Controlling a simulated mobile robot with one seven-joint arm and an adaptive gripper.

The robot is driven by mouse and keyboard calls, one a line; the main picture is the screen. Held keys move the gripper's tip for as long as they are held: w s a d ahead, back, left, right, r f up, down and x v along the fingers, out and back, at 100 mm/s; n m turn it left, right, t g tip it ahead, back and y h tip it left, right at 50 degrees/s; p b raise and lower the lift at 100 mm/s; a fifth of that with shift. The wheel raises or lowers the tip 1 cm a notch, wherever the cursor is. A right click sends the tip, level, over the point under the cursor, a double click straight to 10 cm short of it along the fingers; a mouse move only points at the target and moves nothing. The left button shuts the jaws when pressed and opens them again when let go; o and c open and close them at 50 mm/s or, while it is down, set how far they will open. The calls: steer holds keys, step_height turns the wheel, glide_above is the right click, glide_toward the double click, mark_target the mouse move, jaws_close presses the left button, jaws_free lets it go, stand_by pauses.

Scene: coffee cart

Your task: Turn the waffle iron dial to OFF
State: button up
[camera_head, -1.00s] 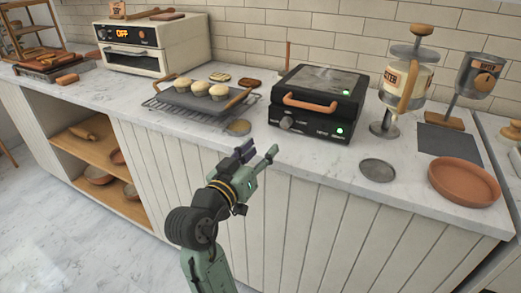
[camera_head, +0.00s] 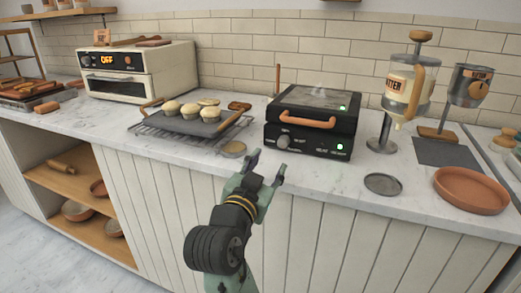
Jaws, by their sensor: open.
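The waffle iron (camera_head: 313,120) is a black box with an orange handle (camera_head: 307,121) on its front, standing on the counter right of centre. Its lid is down, and green lights glow on the lid and at the lower right of the front. The dial (camera_head: 284,142) is a grey knob on the left of the front panel; its setting is too small to read. My gripper (camera_head: 267,165) is open and empty, in front of the counter edge, below and a little left of the dial. It appears apart from the dial.
A tray of muffins (camera_head: 186,128) on a wire rack stands left of the iron, with a small round disc (camera_head: 232,149) near the edge. A grey lid (camera_head: 383,184), a terracotta dish (camera_head: 470,190) and a batter dispenser (camera_head: 408,85) are to the right. A toaster oven (camera_head: 137,72) is at the back left.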

mark_target(282, 144)
steer(key=p+x, duration=0.2)
steer(key=x, duration=0.8)
steer(key=shift+w+d, duration=0.15)
steer(key=shift+w, duration=0.15)
steer(key=shift+c, duration=0.4)
jaws_close()
